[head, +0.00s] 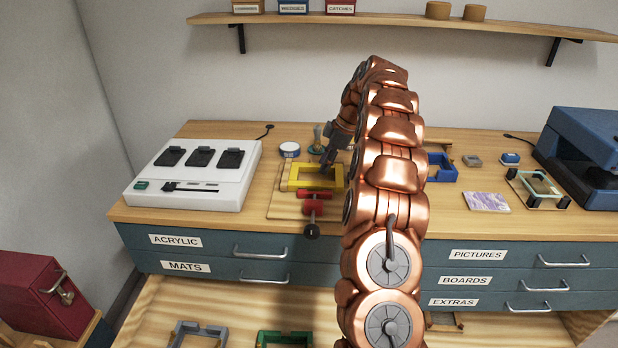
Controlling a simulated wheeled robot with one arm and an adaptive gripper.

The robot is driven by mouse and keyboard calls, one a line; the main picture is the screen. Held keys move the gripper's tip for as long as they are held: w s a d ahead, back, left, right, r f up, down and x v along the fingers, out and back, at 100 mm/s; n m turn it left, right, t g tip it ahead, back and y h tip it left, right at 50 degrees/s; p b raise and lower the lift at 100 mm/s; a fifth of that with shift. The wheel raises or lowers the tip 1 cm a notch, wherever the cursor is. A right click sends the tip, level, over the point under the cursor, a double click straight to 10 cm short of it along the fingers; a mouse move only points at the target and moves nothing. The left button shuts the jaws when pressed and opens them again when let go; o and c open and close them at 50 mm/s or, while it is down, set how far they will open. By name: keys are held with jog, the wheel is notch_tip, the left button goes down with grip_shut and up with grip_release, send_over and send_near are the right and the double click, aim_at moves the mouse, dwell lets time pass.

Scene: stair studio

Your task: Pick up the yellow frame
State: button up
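The yellow frame (296,184) lies flat on a wooden board (285,207) on the bench, behind a red clamp with a dark knob (313,203). My gripper (328,163) is over the back right part of the yellow frame, pointing down. Its fingertips are small and dark here, so I cannot tell whether they are apart or touching the frame. My copper arm hides the bench just to the right of the frame.
A white device (195,176) stands to the left, and a blue tray (440,168) lies right of my arm. A blue machine (585,150) fills the far right. Below, an open drawer (240,305) holds several frames. A shelf (400,23) hangs above.

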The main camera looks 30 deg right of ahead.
aim_at(315, 184)
jog(key=shift+p+x, duration=1.35)
jog(key=shift+x, duration=2.5)
jog(key=shift+s, duration=0.1)
jog(key=shift+c, duration=0.2)
